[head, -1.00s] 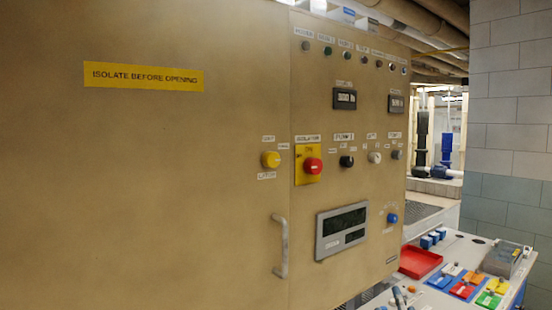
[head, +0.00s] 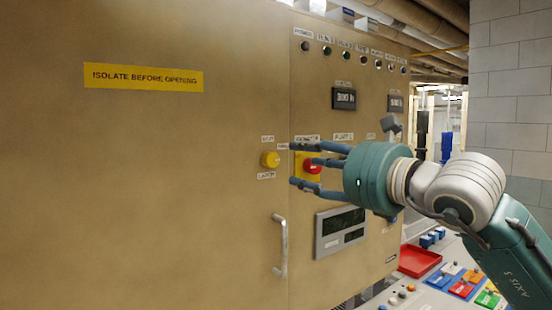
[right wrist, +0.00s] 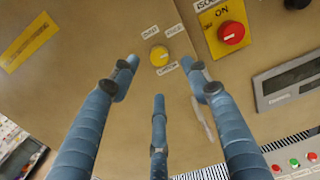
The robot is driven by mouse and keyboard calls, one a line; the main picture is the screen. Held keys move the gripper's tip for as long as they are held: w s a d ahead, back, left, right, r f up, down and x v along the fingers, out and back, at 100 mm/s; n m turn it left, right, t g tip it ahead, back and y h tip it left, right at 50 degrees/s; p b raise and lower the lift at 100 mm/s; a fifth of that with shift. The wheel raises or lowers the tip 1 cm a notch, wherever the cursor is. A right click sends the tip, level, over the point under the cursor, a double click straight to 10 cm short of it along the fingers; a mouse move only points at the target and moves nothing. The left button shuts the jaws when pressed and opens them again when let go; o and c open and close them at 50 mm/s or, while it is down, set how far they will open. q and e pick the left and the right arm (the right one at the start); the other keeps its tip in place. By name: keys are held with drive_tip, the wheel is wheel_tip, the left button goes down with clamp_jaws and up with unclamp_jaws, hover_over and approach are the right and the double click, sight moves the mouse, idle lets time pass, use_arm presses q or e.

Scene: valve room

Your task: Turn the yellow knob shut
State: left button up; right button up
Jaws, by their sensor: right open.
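The yellow knob (head: 270,159) sits on the tan cabinet door, with small labels around it. It also shows in the right wrist view (right wrist: 159,56), beyond the fingertips. My right gripper (head: 305,163) is open, its fingers spread and pointing left toward the knob, a short way to its right and apart from it. In the right wrist view the three blue fingers (right wrist: 160,85) are spread with nothing between them, and the knob lies above the middle finger's tip. My left gripper is not in view.
A red knob (head: 312,166) on a yellow plate is partly behind my right fingers; it shows clear in the right wrist view (right wrist: 231,33). A door handle (head: 281,246) sticks out below. A red tray (head: 419,261) lies on the bench at lower right.

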sight(272, 159)
drive_tip(key=p+x, duration=0.4)
drive_tip(key=x, duration=0.5)
drive_tip(key=shift+a+r+p, duration=0.1)
drive_tip(key=shift+p, duration=0.3)
drive_tip(key=shift+w+a+f, duration=0.2)
drive_tip(key=shift+w+a, duration=0.25)
drive_tip(key=shift+w, duration=0.05)
drive_tip(key=c, duration=1.1)
drive_tip(key=shift+n+b, duration=0.3)
drive_tip(key=shift+b, duration=0.15)
drive_tip(key=shift+c, duration=0.2)
drive_tip(key=n+b, duration=0.4)
drive_tip(key=b, duration=0.2)
drive_tip(key=shift+s+n, duration=0.15)
drive_tip(key=shift+n, duration=0.15)
drive_tip(key=shift+n+b, duration=0.65)
drive_tip(key=shift+n, duration=0.25)
drive_tip(key=n+b, duration=0.1)
drive_tip(key=n, duration=0.1)
drive_tip(key=shift+r+n, duration=0.15)
drive_tip(key=shift+n, duration=0.25)
drive_tip(key=n+b, duration=0.1)
drive_tip(key=n, duration=0.1)
drive_tip(key=shift+n, duration=0.3)
drive_tip(key=n+b, duration=0.1)
drive_tip(key=n, duration=0.2)
drive_tip(key=shift+n, duration=1.3)
drive_tip(key=shift+a, duration=0.1)
